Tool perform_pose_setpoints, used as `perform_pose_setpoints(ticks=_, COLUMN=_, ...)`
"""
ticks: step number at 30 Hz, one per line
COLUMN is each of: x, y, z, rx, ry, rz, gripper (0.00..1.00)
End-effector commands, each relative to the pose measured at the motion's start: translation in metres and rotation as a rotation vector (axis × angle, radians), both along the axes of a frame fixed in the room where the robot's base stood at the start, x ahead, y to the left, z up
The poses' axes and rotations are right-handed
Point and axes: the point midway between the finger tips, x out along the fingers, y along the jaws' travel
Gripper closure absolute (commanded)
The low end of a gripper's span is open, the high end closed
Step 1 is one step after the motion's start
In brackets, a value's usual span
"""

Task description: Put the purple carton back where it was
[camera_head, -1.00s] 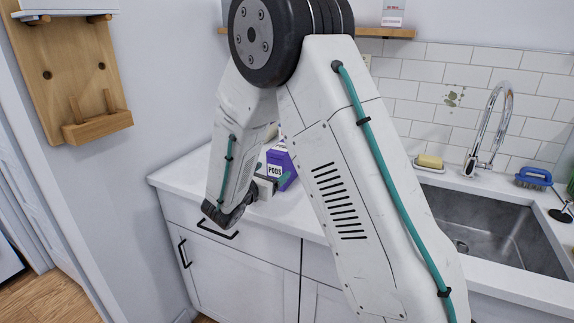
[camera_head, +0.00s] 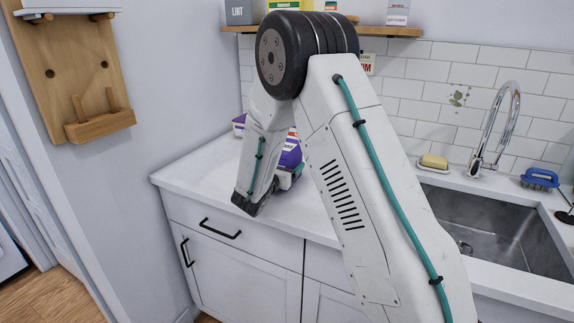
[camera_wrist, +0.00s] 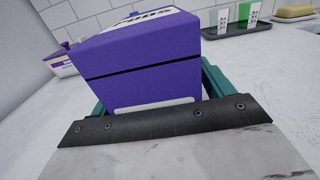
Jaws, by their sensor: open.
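The purple carton (camera_head: 291,158) is on the white counter, partly hidden behind my forearm in the head view. In the wrist view the carton (camera_wrist: 140,62) fills the middle, its purple side and pale printed top edge showing. My gripper (camera_wrist: 156,92) is open, with a teal finger on each side of the carton's lower part. Its fingertips are mostly hidden by the carton, and I cannot tell whether they touch it. The head view mostly hides the gripper behind my arm.
A white and purple tub (camera_head: 239,124) stands at the back left of the counter (camera_head: 190,170); the wrist view shows it too (camera_wrist: 62,63). A dark tray (camera_wrist: 235,28) with small cartons lies at the right. The sink (camera_head: 500,235) is further right. The counter's front left is clear.

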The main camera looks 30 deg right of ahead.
Motion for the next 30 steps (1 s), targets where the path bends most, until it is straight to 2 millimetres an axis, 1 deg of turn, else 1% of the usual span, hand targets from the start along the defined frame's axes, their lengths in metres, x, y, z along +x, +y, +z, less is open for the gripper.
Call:
perform_pose_setpoints(ticks=2, x=0.0, y=0.0, z=0.0, rx=0.0, ry=0.0, rz=0.0, gripper=0.2)
perform_pose_setpoints(ticks=3, x=0.0, y=0.0, z=0.0, rx=0.0, ry=0.0, rz=0.0, gripper=0.23)
perform_pose_setpoints(ticks=5, x=0.0, y=0.0, z=0.0, rx=0.0, ry=0.0, rz=0.0, gripper=0.39)
perform_pose_setpoints(ticks=6, x=0.0, y=0.0, z=0.0, rx=0.0, ry=0.0, rz=0.0, gripper=0.51)
perform_pose_setpoints(ticks=8, x=0.0, y=0.0, z=0.0, rx=0.0, ry=0.0, rz=0.0, gripper=0.67)
perform_pose_setpoints(ticks=9, x=0.0, y=0.0, z=0.0, rx=0.001, ry=-0.001, rz=0.0, gripper=0.78)
perform_pose_setpoints(ticks=10, x=0.0, y=0.0, z=0.0, rx=0.001, ry=-0.001, rz=0.0, gripper=0.79)
perform_pose_setpoints(ticks=11, x=0.0, y=0.0, z=0.001, rx=0.0, ry=-0.001, rz=-0.001, gripper=0.84)
perform_pose_setpoints(ticks=20, x=0.0, y=0.0, z=0.005, rx=0.0, ry=-0.004, rz=-0.001, gripper=0.84)
perform_pose_setpoints(ticks=25, x=0.0, y=0.0, z=0.019, rx=0.0, ry=-0.005, rz=-0.001, gripper=0.84)
perform_pose_setpoints(ticks=29, x=0.0, y=0.0, z=0.039, rx=0.001, ry=-0.007, rz=-0.001, gripper=0.84)
perform_pose_setpoints(ticks=30, x=-0.006, y=0.007, z=0.038, rx=0.0, ry=-0.002, rz=0.002, gripper=0.84)
